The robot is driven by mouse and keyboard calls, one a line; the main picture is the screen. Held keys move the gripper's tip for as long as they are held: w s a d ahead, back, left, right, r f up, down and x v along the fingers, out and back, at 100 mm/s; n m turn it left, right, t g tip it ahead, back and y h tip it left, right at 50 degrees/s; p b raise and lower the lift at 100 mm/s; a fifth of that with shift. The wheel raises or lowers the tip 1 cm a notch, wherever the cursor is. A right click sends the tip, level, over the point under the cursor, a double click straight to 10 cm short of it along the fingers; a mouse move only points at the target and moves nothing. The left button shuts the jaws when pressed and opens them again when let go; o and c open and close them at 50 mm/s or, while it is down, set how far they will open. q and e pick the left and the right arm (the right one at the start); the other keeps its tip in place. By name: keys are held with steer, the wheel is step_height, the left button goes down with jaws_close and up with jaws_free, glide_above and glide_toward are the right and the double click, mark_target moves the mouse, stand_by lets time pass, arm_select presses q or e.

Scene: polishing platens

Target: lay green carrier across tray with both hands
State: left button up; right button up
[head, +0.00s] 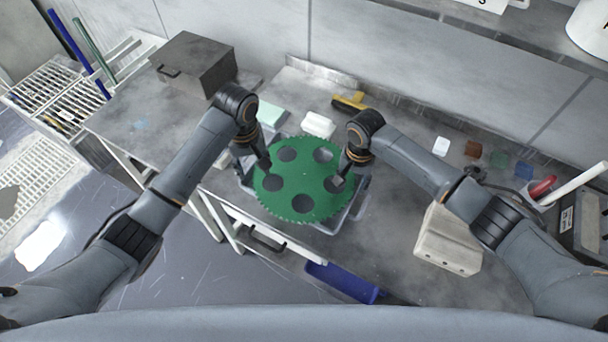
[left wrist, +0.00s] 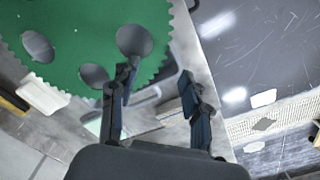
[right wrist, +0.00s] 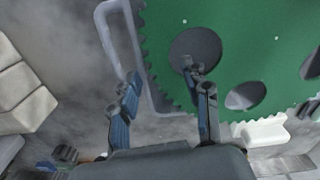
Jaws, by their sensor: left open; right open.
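The green carrier (head: 300,204), a toothed disc with several round holes, lies across the grey tray (head: 361,207), covering most of it. My left gripper (head: 257,161) is open at the carrier's left side. In the left wrist view its fingers (left wrist: 157,82) straddle the toothed rim, one over the disc and one outside it. My right gripper (head: 345,172) is open at the right side. In the right wrist view one finger overlaps a hole of the carrier (right wrist: 240,45) and the other is outside the rim, near the tray handle (right wrist: 112,40). Contact cannot be told.
A white block (head: 318,124) and a yellow-handled brush (head: 349,102) lie behind the carrier. A dark box (head: 195,65) stands at the back left. A beige block (head: 447,240) sits at the right. A blue item (head: 343,282) is at the front edge.

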steer(key=shift+r, duration=0.25)
arm_select(q)
step_height(320, 180, up, 5)
steer(key=shift+r, duration=0.1)
arm_select(e)
step_height(320, 180, up, 12)
steer(key=shift+f, duration=0.25)
arm_select(q)
steer(key=shift+s, duration=0.1)
arm_select(e)
steer(key=shift+f, duration=0.1)
